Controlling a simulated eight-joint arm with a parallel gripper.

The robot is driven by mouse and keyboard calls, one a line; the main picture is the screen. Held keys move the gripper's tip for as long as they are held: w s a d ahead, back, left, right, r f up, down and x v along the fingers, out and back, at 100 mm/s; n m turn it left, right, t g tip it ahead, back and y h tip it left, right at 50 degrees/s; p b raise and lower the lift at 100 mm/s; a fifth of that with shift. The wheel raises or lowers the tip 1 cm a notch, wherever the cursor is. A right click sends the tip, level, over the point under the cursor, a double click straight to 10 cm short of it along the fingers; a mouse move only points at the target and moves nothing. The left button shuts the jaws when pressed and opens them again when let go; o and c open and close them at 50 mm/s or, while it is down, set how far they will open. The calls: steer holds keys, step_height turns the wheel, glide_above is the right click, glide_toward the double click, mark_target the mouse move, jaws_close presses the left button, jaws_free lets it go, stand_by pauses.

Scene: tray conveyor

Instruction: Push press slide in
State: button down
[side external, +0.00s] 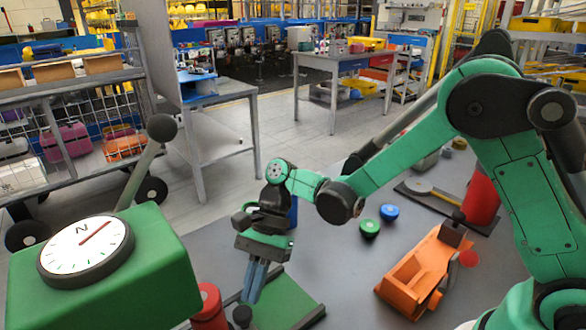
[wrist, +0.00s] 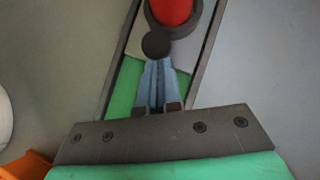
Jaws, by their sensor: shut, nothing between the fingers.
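The green press (side external: 110,265) stands at the left in the side view, with a white round dial on top and a lever with a dark ball. Its slide is a grey strip between dark rails, with a green plate (side external: 285,302) toward the open end. A black knob (side external: 242,316) stands on the slide, and a red cylinder (side external: 209,305) stands beyond it on the press side. My gripper (side external: 252,298) is shut and empty, pointing down over the slide. In the wrist view its fingertips (wrist: 156,63) are right beside the knob (wrist: 156,45); I cannot tell if they touch.
An orange holder (side external: 425,270) lies to the right of the slide. A blue cap (side external: 389,212) and a green cap (side external: 370,228) sit behind it. A red canister (side external: 482,197) stands farther right. Grey tabletop between the slide and the orange holder is free.

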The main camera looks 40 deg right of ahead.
steer(key=shift+a, duration=2.4)
steer(key=d, duration=0.1)
steer(key=w+d, duration=0.1)
steer(key=d, duration=0.1)
steer(key=w+d+r, duration=0.1)
steer(key=shift+w+d, duration=0.15)
steer(key=shift+d, duration=0.05)
steer(key=v, duration=0.8)
steer(key=s+d+r+n+t+h, duration=0.2)
steer(key=s+d+n+t+h, duration=0.5)
steer(key=d+n+t, duration=0.4)
steer(key=shift+s+d+r+n, duration=0.3)
steer(key=shift+s+d+n, duration=0.1)
steer(key=shift+s+n, duration=0.45)
